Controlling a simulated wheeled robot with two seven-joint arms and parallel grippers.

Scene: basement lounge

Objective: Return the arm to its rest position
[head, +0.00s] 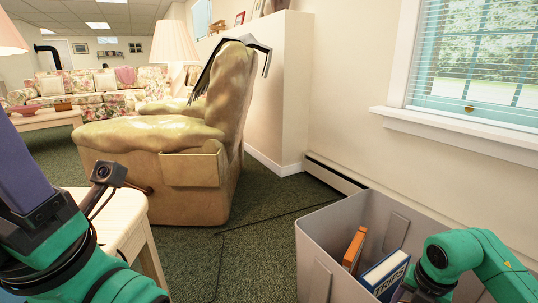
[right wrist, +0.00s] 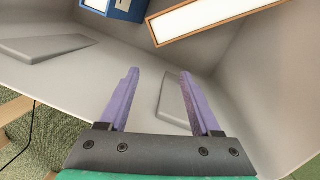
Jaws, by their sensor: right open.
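My right arm (head: 465,262) is green and reaches over the grey bin at the lower right of the head view. Its gripper (right wrist: 159,76) shows in the right wrist view, with two purple fingers spread apart and nothing between them. The fingers point into the bin, in front of its grey inner wall. My left arm (head: 70,255) enters at the lower left of the head view, beside a pale wooden table. The left gripper is outside the picture.
The grey bin (head: 318,262) holds an orange box (head: 354,250) and a blue-and-white box (head: 385,272); both tilt. A pale table (head: 115,218) stands near my left arm. A tan recliner (head: 165,165) stands beyond, with green carpet (head: 255,235) between. A wall and window border the right.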

